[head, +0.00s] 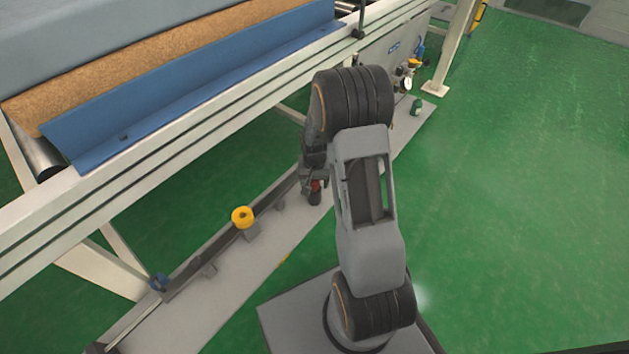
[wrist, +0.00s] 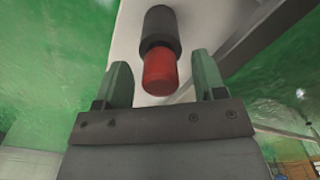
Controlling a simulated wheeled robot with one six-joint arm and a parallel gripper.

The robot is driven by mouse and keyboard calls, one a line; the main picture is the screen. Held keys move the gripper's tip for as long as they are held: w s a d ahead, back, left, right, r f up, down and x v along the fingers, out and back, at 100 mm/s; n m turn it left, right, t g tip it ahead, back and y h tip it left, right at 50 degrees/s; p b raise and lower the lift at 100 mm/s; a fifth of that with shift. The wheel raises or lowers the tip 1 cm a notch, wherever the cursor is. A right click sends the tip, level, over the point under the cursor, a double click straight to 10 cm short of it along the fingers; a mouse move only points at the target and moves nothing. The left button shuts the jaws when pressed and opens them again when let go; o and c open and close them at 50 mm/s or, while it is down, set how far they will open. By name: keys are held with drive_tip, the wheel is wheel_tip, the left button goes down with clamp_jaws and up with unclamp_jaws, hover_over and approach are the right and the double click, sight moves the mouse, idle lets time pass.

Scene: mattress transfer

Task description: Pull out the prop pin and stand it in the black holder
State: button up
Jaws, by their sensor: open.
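A red cylindrical end, which looks like the prop pin's grip (wrist: 160,73), sticks out of a black cylinder that looks like the black holder (wrist: 160,28). In the head view the red part (head: 315,185) shows just above the black holder (head: 314,198), on the pale floor plate below my wrist. My gripper (wrist: 164,80) is open, with one green finger on each side of the red part and visible gaps to both. In the head view my arm hides most of the gripper. The pin's lower part is hidden.
A yellow ring (head: 243,217) with a dark centre sits on a grey block beside a dark rail (head: 200,258) along the floor plate (head: 243,268). The white machine frame (head: 215,118) with a blue panel (head: 200,85) runs along the left. Green floor lies clear at right.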

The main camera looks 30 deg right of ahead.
wheel_tip(320, 180, up, 14)
drive_tip(key=p, duration=0.5)
drive_tip(key=shift+f, duration=0.1)
idle(0.5)
drive_tip(key=s+a+r+n+t+p, duration=0.1)
drive_tip(key=s+a+r+n+p, duration=0.1)
drive_tip(key=s+r+p, duration=0.3)
drive_tip(key=s+a+r+n+t+p, duration=0.1)
drive_tip(key=s+a+r+p, duration=0.3)
drive_tip(key=r+p, duration=1)
drive_tip(key=s+a+r+n+t+p, duration=0.1)
drive_tip(key=s+r+p, duration=0.5)
drive_tip(key=r, duration=1.8)
drive_tip(key=a+n+p, duration=0.1)
drive_tip(key=a+p, duration=0.1)
drive_tip(key=p, duration=0.2)
drive_tip(key=shift+s+a+n+t, duration=0.25)
drive_tip(key=shift+s+n+t, duration=0.05)
drive_tip(key=shift+s+n, duration=0.1)
